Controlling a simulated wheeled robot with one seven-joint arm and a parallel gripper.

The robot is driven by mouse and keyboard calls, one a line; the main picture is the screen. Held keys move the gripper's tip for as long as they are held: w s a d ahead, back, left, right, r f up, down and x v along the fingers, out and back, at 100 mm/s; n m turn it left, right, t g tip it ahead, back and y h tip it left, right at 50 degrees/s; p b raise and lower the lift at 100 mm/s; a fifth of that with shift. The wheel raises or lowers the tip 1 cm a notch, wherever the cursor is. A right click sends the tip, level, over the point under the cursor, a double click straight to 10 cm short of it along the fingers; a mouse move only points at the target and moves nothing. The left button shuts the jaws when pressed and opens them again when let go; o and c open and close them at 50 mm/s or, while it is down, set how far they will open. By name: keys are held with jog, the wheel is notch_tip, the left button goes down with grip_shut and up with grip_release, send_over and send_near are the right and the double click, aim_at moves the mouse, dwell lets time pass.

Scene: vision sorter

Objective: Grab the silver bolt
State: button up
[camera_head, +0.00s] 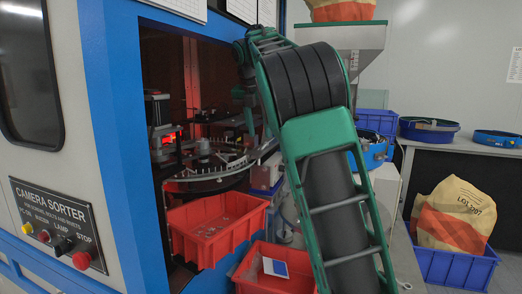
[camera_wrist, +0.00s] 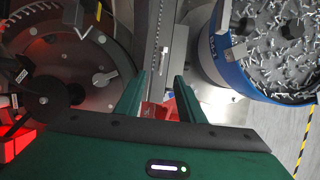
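Many small silver bolts (camera_wrist: 275,45) lie heaped in a round blue-rimmed bowl (camera_wrist: 212,62) at the upper right of the wrist view. I cannot tell which one is the task's bolt. My gripper (camera_wrist: 157,88) shows two green fingers standing apart with nothing held between them. It is to the left of the bowl and above a grey straight rail (camera_wrist: 158,45). In the head view, small pale pieces lie in the red bin (camera_head: 178,240) by the machine, too small to identify. My green and black arm crosses the middle and hides part of the scene.
The blue and white camera sorter (camera_head: 120,130) has an open bay with a round dial (camera_head: 205,182). A second red bin (camera_head: 240,282) holds a card (camera_head: 275,267). A blue crate (camera_head: 450,268) with a sack (camera_head: 455,215) stands right, below a table (camera_head: 465,146) bearing blue bowls.

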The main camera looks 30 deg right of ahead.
aim_at(265, 143)
jog(key=shift+w+d, duration=0.55)
jog(key=shift+d, duration=0.2)
jog(key=shift+w+d, duration=0.5)
jog(key=shift+d, duration=0.2)
jog(key=shift+x, duration=2.55)
grip_shut()
